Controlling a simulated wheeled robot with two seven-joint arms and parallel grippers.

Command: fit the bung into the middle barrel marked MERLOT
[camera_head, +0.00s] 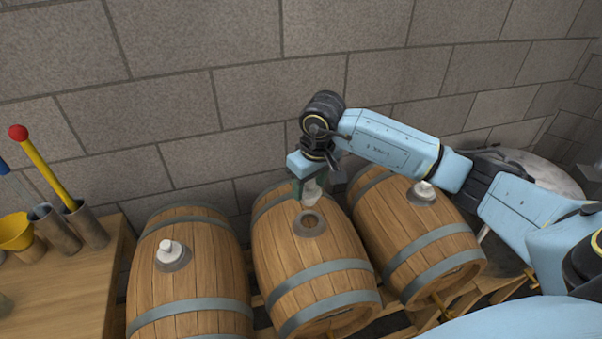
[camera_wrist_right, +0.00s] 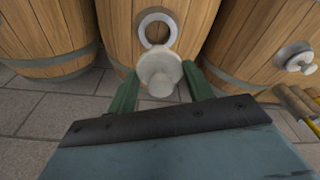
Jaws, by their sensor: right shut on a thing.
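The middle barrel (camera_head: 312,268) lies on its side with an open bung hole (camera_head: 309,222) in a metal ring on top; I see no MERLOT lettering in these views. In the right wrist view the ring and hole of the middle barrel (camera_wrist_right: 158,29) are just beyond the bung. My right gripper (camera_head: 308,190) is above and slightly behind the hole, shut on the white bung (camera_head: 312,191). The bung also shows between the green fingers in the wrist view (camera_wrist_right: 160,72). It appears tilted and apart from the hole. My left gripper is not in view.
The left barrel (camera_head: 190,285) and right barrel (camera_head: 415,235) each have a white bung in the top. A wooden bench (camera_head: 75,285) with metal cups and a yellow funnel (camera_head: 15,232) stands at the left. A stone wall (camera_head: 180,95) is close behind.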

